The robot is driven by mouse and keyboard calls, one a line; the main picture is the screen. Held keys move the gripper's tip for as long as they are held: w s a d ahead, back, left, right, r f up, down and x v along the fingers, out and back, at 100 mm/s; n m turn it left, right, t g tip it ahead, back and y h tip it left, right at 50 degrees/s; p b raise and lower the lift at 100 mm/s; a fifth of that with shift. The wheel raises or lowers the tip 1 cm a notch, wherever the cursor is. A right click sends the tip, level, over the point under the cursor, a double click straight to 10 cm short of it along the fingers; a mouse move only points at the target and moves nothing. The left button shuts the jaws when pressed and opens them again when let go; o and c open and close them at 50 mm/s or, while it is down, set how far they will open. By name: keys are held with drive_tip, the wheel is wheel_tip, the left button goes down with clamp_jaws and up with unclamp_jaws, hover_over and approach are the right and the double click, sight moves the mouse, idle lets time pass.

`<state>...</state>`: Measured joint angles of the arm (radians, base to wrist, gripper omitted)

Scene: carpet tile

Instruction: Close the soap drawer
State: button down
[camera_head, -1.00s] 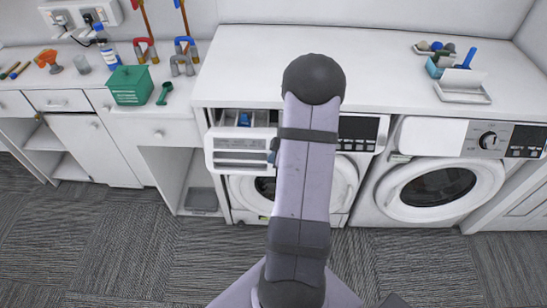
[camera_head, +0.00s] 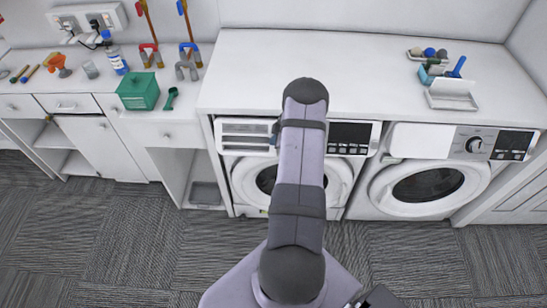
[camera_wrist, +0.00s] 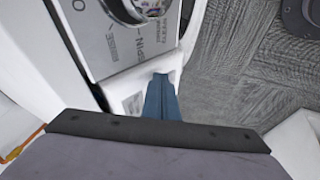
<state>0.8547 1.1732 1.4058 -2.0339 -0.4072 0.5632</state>
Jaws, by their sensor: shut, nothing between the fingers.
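The soap drawer (camera_head: 245,140) is at the upper left of the left washing machine (camera_head: 335,185). My gripper (camera_head: 275,131) is at the drawer's right edge, mostly hidden behind my arm. In the wrist view the blue fingers of my gripper (camera_wrist: 162,82) are shut together with nothing between them. They are close beside a white surface next to the grey control panel (camera_wrist: 120,35). I cannot tell whether they touch it.
A second washing machine (camera_head: 430,175) stands to the right. The white counter (camera_head: 320,65) above holds a white tray (camera_head: 453,95) at the right. A green box (camera_head: 138,92) and several tools stand on the left counter. The carpet floor in front is clear.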

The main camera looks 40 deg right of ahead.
drive_tip(key=shift+w+d+f, duration=0.1)
drive_tip(key=shift+w+d, duration=0.55)
drive_tip(key=shift+w, duration=0.05)
drive_tip(key=shift+w+d, duration=0.1)
drive_tip(key=shift+d, duration=0.15)
drive_tip(key=shift+r, duration=0.25)
drive_tip(key=shift+r, duration=0.1)
drive_tip(key=s+a+r+b, duration=0.2)
drive_tip(key=s+a+r, duration=0.1)
drive_tip(key=s+r, duration=0.4)
drive_tip(key=shift+s+r, duration=0.3)
drive_tip(key=shift+r, duration=1.2)
drive_tip(key=shift+a, duration=0.1)
